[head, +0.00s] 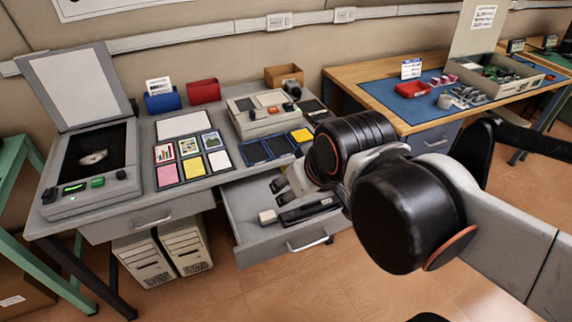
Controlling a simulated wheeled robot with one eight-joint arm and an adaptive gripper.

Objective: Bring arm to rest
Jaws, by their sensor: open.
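My arm (440,195) reaches in from the right side of the head view, its black joints bent in front of the grey desk. My gripper (277,186) is at the far end of the arm, above the open drawer (240,205) of the desk. Its fingers point left, are open, and no object shows between them. Part of the gripper is hidden behind the black wrist joint.
The grey desk (140,212) holds an open scanner (95,160), several coloured cards, a blue holder (162,102), a red holder (203,91) and a grey device (262,115). Open floor (300,280) lies in front.

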